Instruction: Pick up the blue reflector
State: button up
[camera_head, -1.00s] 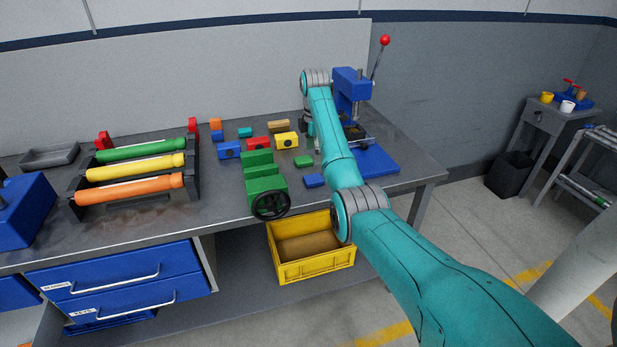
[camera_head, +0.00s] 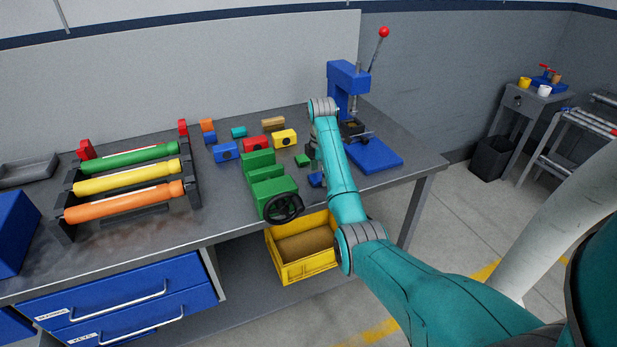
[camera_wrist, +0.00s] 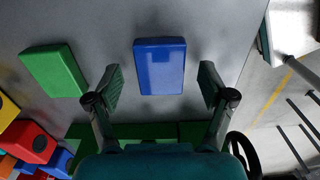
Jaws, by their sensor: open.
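The blue reflector (camera_wrist: 160,60) looks like a flat, rectangular blue block lying on the grey bench top. In the wrist view it lies between and slightly beyond the fingertips of my gripper (camera_wrist: 160,85). My gripper is open, with a gap on each side of the block and nothing held. In the head view the blue reflector (camera_head: 316,180) shows beside my forearm, which partly covers it. My gripper's fingers are mostly hidden there behind the arm.
A green block (camera_wrist: 54,70) lies left of the reflector in the wrist view. A green vise-like piece with a black handwheel (camera_head: 284,208) stands close by. A blue press (camera_head: 348,78) with a blue base plate (camera_head: 375,156) stands right. A yellow crate (camera_head: 303,268) sits below.

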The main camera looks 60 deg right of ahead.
jog(key=shift+f, duration=0.25)
jog(key=shift+a, duration=0.1)
jog(key=c, duration=1.1)
jog(key=shift+w, duration=0.1)
jog(key=shift+c, duration=0.2)
